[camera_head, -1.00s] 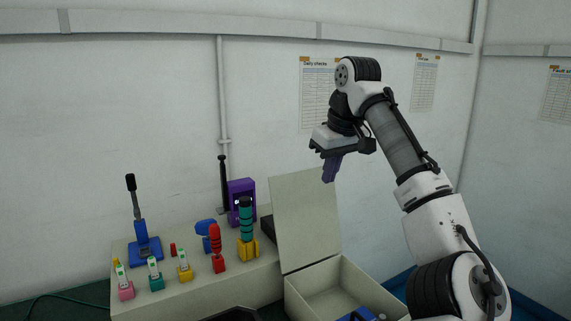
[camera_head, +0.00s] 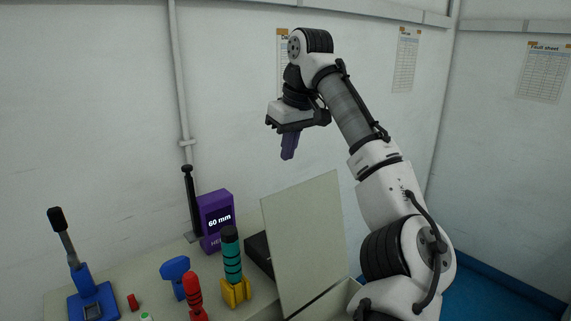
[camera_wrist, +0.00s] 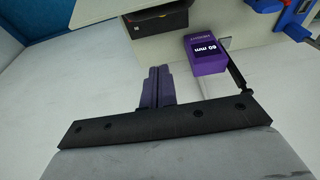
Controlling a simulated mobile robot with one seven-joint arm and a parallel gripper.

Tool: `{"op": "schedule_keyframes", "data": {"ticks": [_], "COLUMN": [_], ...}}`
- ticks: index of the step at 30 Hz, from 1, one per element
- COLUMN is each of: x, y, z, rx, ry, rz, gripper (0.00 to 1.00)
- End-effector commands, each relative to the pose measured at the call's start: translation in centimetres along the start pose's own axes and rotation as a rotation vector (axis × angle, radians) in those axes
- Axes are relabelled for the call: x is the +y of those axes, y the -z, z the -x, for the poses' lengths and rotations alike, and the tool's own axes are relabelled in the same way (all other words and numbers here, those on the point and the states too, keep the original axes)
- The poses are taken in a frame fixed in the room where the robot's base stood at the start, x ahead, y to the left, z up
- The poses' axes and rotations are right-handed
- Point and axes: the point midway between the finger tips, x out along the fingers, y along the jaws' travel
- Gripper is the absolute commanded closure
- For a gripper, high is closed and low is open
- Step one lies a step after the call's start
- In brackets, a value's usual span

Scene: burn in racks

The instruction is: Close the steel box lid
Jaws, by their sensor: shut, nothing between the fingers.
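The steel box lid (camera_head: 304,236) is a pale grey-beige panel standing upright, open, at the back of the steel box (camera_head: 338,299). Only a small part of the box shows at the bottom edge of the head view, partly hidden by my arm. My gripper (camera_head: 288,156) has purple fingers pointing down and is shut and empty. It hangs in the air above the lid's upper edge, apart from it. In the wrist view my gripper's fingers (camera_wrist: 158,70) are together, with nothing between them.
A purple height gauge (camera_head: 216,220) reading "60 mm" stands left of the lid, with a black box (camera_head: 258,250) between. A teal-striped tool (camera_head: 232,258), a red tool (camera_head: 195,298) and a blue lever device (camera_head: 90,295) stand on the bench at left. Walls lie behind.

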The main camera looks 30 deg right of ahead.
Motion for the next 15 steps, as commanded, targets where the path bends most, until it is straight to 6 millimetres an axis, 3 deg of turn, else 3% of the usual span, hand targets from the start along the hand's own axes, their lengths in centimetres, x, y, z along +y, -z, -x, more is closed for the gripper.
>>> {"op": "schedule_keyframes", "data": {"ticks": [14,15], "x": [0.0,0.1], "y": [0.0,-0.7], "z": [-9.3,-8.8], "rx": [-0.002,0.0], "ry": [0.001,-0.003], "rz": [0.0,-0.002], "gripper": [1.0,1.0]}}
